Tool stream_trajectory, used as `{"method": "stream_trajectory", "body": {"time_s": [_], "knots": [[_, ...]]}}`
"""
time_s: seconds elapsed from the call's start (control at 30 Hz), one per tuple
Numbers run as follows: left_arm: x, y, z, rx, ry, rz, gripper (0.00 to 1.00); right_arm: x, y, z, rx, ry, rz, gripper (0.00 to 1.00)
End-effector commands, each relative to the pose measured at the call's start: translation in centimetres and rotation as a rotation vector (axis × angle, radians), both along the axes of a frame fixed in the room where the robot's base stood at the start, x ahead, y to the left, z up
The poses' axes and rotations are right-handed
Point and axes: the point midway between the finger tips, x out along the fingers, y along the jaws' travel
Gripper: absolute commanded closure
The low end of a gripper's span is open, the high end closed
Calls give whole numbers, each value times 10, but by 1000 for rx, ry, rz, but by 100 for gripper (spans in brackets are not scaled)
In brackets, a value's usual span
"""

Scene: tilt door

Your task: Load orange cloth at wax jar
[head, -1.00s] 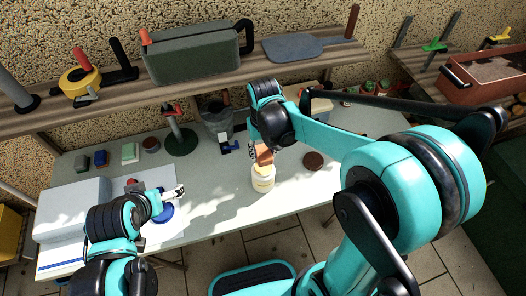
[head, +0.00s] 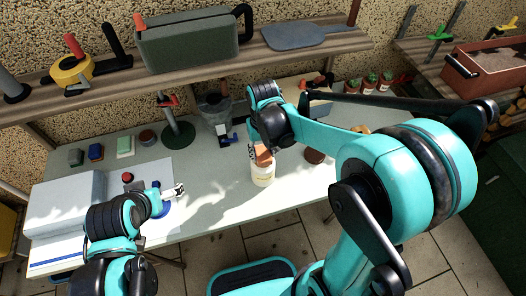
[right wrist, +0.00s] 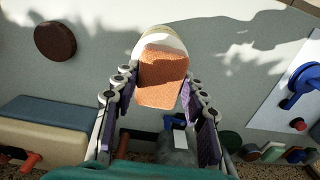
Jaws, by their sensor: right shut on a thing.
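The orange cloth (head: 264,155) is a small block-like piece, held in my right gripper (head: 262,148). In the right wrist view the cloth (right wrist: 162,78) sits between the two purple-padded fingers (right wrist: 160,105). The wax jar (head: 263,174) is a pale cream jar standing upright on the table below the cloth. In the right wrist view its rounded pale top (right wrist: 160,40) shows just behind the cloth. The cloth overlaps the jar's top; I cannot tell if they touch. My left gripper (head: 174,191) is low over the table's left part; its jaw opening is unclear.
A dark brown disc (head: 315,156) lies right of the jar. A grey device (head: 217,112) and a green-based stand (head: 178,134) are behind it. A large pale block (head: 65,203) fills the table's left end. The table front near the jar is clear.

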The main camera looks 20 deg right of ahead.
Motion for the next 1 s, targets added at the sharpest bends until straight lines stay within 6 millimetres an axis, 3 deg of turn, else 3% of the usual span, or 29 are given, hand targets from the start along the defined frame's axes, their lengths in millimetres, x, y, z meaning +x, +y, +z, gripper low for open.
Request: {"method": "stream_trajectory", "body": {"time_s": [1.0], "knots": [[0, 0, -8, 0, 0, 0, 6, 0, 0, -9, 0, 0, 0, 81]]}}
